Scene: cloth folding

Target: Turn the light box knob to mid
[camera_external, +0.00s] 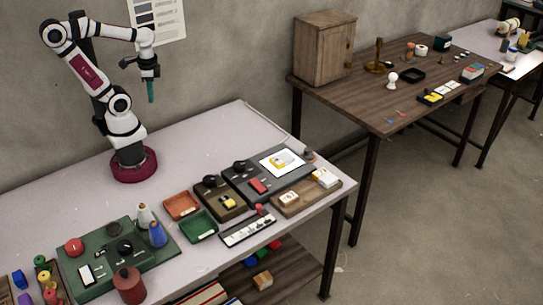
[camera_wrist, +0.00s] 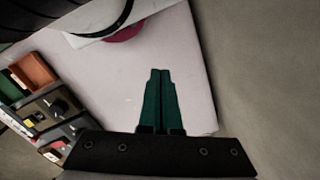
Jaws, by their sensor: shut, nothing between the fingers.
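The light box (camera_external: 294,179) is a dark grey panel near the right end of the pale table, with a bright white square plate (camera_external: 270,163). Its black knob (camera_external: 239,166) stands at the back left corner; its pointer is too small to read. A red part (camera_external: 258,185) sits in front of the knob. My gripper (camera_external: 151,98) has green fingers pointing down, high above the table's back and well left of the light box. In the wrist view the fingers (camera_wrist: 158,72) are together and empty. Part of a dark panel, probably the light box, shows at lower left, partly hidden by my gripper.
Left of the light box are a brown box (camera_external: 222,207) with another black knob, an orange tray (camera_external: 181,205) and a green tray (camera_external: 197,226). A white strip (camera_external: 240,233) and a wooden board (camera_external: 299,205) lie in front. The table's back is clear.

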